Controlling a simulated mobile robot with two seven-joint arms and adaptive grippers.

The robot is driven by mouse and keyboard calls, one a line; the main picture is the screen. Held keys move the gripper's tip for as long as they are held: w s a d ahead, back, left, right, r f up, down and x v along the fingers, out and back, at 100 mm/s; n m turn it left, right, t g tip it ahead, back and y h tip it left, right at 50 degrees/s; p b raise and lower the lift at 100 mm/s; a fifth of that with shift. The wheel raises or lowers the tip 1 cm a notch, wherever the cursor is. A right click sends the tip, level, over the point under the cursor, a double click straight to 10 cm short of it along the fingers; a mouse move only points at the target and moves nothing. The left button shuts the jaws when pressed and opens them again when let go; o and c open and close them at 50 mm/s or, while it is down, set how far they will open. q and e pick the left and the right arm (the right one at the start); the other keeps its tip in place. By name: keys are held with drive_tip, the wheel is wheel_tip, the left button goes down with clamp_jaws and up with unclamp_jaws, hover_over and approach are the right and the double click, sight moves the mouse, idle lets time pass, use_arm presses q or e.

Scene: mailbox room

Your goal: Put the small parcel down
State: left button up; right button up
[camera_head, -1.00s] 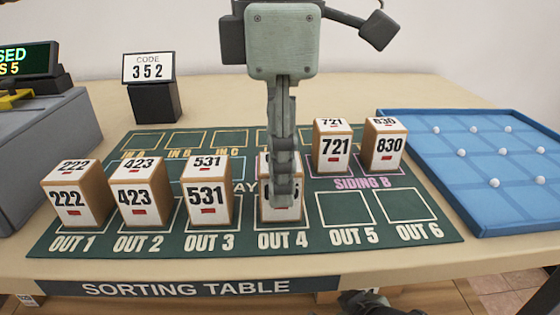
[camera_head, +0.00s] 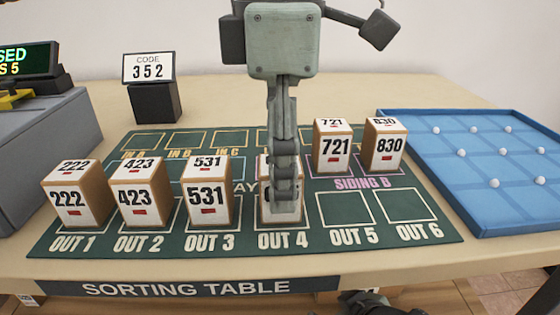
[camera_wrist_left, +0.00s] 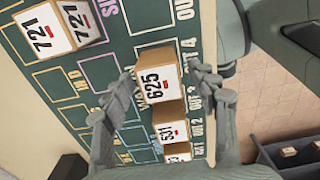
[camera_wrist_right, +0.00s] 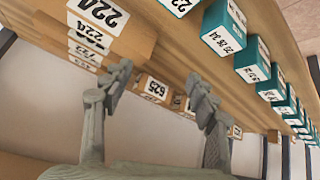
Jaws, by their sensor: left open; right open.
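The small parcel, a brown box marked 625 (camera_wrist_left: 155,83), stands on the OUT 4 square (camera_head: 284,240) of the green mat. In the head view it is mostly hidden behind my left gripper (camera_head: 284,198). In the left wrist view my left gripper is open, with one finger on each side of the 625 parcel. I cannot tell whether either finger touches it. My right gripper (camera_wrist_right: 158,76) is open and empty, below the table's front edge, facing a shelf of boxes.
Parcels 222 (camera_head: 75,198), 423 (camera_head: 138,195) and 531 (camera_head: 207,196) stand on OUT 1 to OUT 3. Parcels 721 (camera_head: 332,148) and 830 (camera_head: 384,148) stand behind. OUT 5 and OUT 6 are bare. A blue tray (camera_head: 455,205) is at right. A sign reads CODE 352 (camera_head: 148,68).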

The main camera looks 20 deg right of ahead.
drive_tip(key=s+d+g, duration=0.1)
drive_tip(key=s+d+f+g+h, duration=0.1)
drive_tip(key=s, duration=0.1)
drive_tip(key=s+d+f+p, duration=0.1)
drive_tip(key=s+d, duration=0.1)
drive_tip(key=shift+m+g, duration=0.3)
drive_tip(key=shift+g, duration=0.1)
use_arm(q)
wheel_tip(320, 180, up, 12)
use_arm(e)
drive_tip(key=shift+s+d+f+g+h, duration=0.15)
drive_tip(key=shift+s+d+g+h, duration=0.2)
drive_tip(key=shift+s, duration=0.25)
